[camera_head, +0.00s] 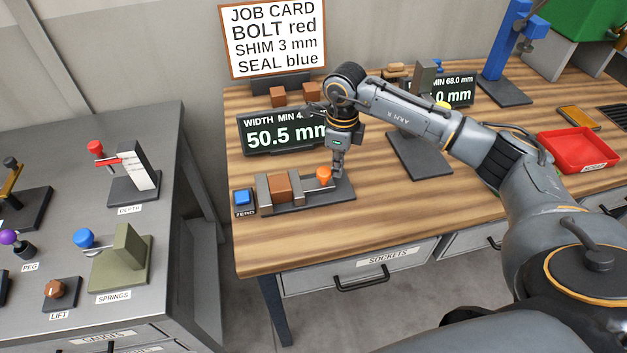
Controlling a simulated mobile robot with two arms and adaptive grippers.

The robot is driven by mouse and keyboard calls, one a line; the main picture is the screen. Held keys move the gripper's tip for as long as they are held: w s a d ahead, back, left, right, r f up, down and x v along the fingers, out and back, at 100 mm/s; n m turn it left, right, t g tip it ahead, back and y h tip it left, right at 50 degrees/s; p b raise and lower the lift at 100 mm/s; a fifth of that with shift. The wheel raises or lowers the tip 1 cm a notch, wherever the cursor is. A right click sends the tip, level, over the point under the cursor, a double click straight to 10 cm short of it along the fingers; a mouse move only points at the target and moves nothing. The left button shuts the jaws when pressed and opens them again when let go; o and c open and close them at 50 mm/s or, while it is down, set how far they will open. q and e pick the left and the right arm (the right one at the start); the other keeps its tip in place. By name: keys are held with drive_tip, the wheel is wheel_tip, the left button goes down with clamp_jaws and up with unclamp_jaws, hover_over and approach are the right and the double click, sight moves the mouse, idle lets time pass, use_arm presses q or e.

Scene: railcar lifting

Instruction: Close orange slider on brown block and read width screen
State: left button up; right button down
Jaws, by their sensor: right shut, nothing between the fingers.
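The orange slider knob (323,175) stands on the right part of a dark gauge base (318,199) on the wooden bench. The brown block (279,189) sits on the same base, between a grey left jaw (263,192) and a grey part on its right; I cannot tell whether that part touches it. My right gripper (338,172) is shut and empty, pointing down close at the knob's right side; contact is unclear. The width screen (280,135) reads 50.5 mm, and my arm hides part of its right end, including the MIN value. My left gripper is out of view.
A blue ZERO button (242,198) is left of the gauge. Two brown blocks (311,92) lie behind the screen. A second screen (455,92) and a red tray (577,149) are farther right. A grey table (60,160) with fixtures stands left.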

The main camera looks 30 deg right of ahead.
drive_tip(key=shift+s+d+r, duration=0.15)
drive_tip(key=shift+d+r, duration=0.2)
drive_tip(key=shift+d, duration=0.15)
drive_tip(key=shift+d+r+p, duration=0.15)
drive_tip(key=shift+r+p, duration=0.2)
wheel_tip(320, 180, up, 6)
drive_tip(key=p, duration=0.3)
